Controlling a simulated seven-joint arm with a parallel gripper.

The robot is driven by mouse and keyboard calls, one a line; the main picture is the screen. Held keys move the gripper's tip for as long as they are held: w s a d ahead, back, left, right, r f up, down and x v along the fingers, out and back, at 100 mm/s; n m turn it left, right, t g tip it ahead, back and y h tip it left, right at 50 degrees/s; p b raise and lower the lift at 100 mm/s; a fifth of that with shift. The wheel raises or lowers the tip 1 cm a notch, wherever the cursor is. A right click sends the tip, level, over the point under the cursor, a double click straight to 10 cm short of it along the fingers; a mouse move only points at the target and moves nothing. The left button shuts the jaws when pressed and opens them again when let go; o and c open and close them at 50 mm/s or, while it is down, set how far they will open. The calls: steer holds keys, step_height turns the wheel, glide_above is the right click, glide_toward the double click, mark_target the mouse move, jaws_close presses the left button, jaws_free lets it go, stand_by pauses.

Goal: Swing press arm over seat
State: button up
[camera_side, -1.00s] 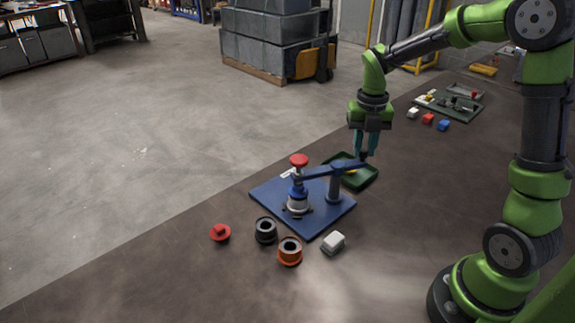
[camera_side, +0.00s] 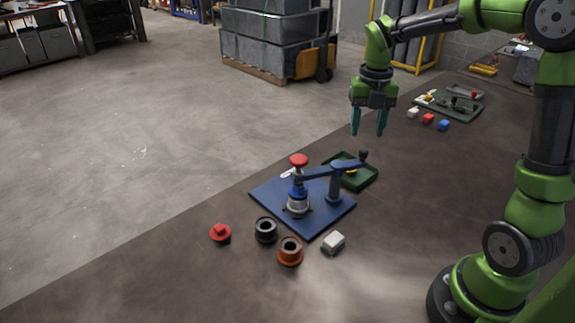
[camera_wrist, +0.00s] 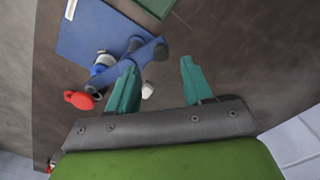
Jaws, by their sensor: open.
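The blue press arm (camera_side: 319,172) sits on its post (camera_side: 334,187) on the blue base plate (camera_side: 326,216). Its red-topped end (camera_side: 299,160) is over the seat (camera_side: 297,206), where a blue and white part stands. The arm's dark knob (camera_side: 364,154) is at its other end, near the green tray. My gripper (camera_side: 369,133) is open and empty, raised above and apart from the knob. In the wrist view my gripper's teal fingers (camera_wrist: 160,85) are spread, with the press arm (camera_wrist: 138,66) and red top (camera_wrist: 80,100) beyond the left finger.
A green tray (camera_side: 367,184) with something yellow lies behind the press. A red part (camera_side: 220,233), a black ring (camera_side: 265,230), an orange ring (camera_side: 290,251) and a white block (camera_side: 333,243) lie in front. Another green tray (camera_side: 459,112) and small blocks lie farther back.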

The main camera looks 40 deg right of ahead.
step_height(320, 180, up, 7)
steer(key=shift+f, duration=0.2)
stand_by(0.5)
stand_by(0.3)
steer(key=s+a+m+t+y, duration=0.1)
steer(key=s+a+m+t, duration=0.2)
steer(key=m, duration=1.2)
steer(key=s+a+f+m+t+y, duration=0.1)
steer(key=s+a+m+t, duration=0.3)
steer(key=s+a+m, duration=0.5)
steer(key=a+m, duration=0.1)
steer(key=m, duration=0.6)
steer(key=shift+s+a+f, duration=0.15)
steer(key=shift+s+a, duration=0.15)
steer(key=shift+s, duration=0.1)
